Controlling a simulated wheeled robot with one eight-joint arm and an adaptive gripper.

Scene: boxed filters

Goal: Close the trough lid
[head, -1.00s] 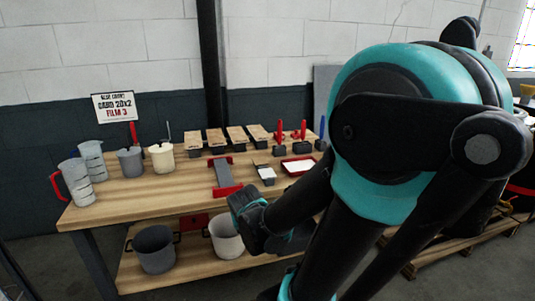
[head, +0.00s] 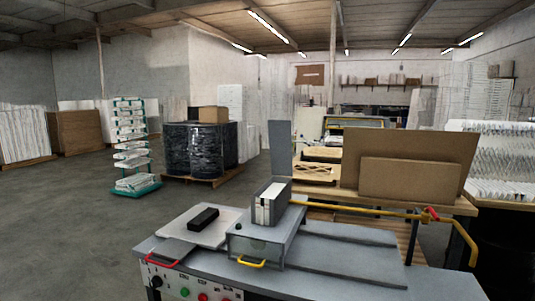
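A grey machine table (head: 330,268) stands close in front in the head view. On it is a low grey housing (head: 262,243) with a yellow handle at its front. A grey box holding white, dark-edged pieces (head: 270,204) stands on the housing. A tall grey plate (head: 279,148) stands upright behind it. I cannot tell which of these parts is the trough or its lid. To the left lies a flat light plate (head: 204,226) with a black block (head: 203,219) on it and a red handle (head: 162,260) at its front. My gripper is out of view.
A yellow bar (head: 365,211) with a red lever crosses above the machine's right side. Behind it, a bench carries cardboard sheets (head: 410,180). Wrapped drums (head: 200,148) and a green rack (head: 130,150) stand further back. The floor at left (head: 70,220) is clear.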

